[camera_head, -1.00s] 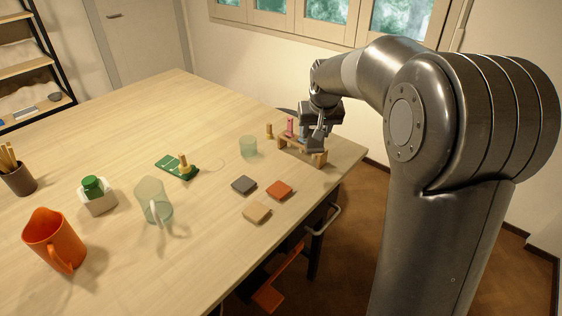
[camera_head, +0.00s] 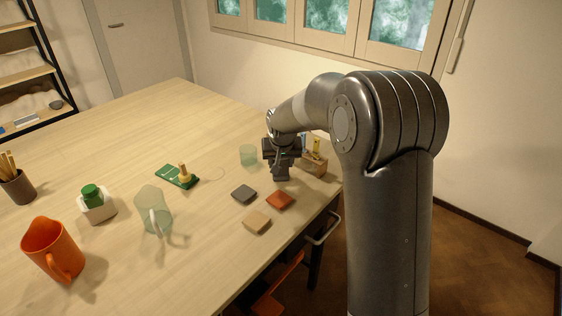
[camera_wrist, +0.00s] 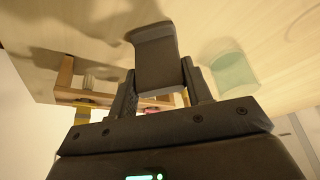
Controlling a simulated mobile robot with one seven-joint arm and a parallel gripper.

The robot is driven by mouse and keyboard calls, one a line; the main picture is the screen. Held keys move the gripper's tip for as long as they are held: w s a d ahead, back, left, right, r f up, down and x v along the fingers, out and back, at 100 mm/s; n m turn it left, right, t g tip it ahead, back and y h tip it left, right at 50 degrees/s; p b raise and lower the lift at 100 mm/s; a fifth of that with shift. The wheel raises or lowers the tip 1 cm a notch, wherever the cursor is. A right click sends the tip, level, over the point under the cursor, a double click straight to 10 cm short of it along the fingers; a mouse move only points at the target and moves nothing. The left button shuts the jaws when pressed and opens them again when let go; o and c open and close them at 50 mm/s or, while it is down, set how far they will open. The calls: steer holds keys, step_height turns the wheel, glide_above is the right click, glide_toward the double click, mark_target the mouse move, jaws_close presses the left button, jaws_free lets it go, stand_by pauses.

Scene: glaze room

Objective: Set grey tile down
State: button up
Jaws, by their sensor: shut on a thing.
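My gripper (camera_head: 281,164) is shut on a flat dark grey tile (camera_wrist: 156,58), which sticks out between its two fingers in the wrist view. The gripper is over the right part of the table, just left of the wooden rack. In the head view the held tile is small and hard to make out against the fingers. Another dark grey tile (camera_head: 244,194) lies flat on the table, with an orange-red tile (camera_head: 280,200) to its right and a beige tile (camera_head: 257,222) below them. I cannot tell how high the held tile is.
The wooden rack (camera_head: 316,167) holds upright tools. A green glass (camera_head: 248,154) stands left of my gripper. The far table (camera_head: 165,110) is clear.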

steer(key=o, duration=1)
steer(key=shift+f, duration=0.1)
steer(key=shift+o, duration=0.2)
steer(key=v, duration=1.3)
steer(key=s+d+r, duration=0.3)
steer(key=s+r, duration=0.1)
steer(key=s, duration=0.4)
steer(key=s+d+f, duration=0.1)
steer(key=s+d, duration=0.2)
steer(key=s, duration=0.9)
steer(key=s+d+f+t, duration=0.1)
steer(key=s+d, duration=0.2)
steer(key=s, duration=1)
steer(key=shift+s+f, duration=0.25)
steer(key=shift+s, duration=0.05)
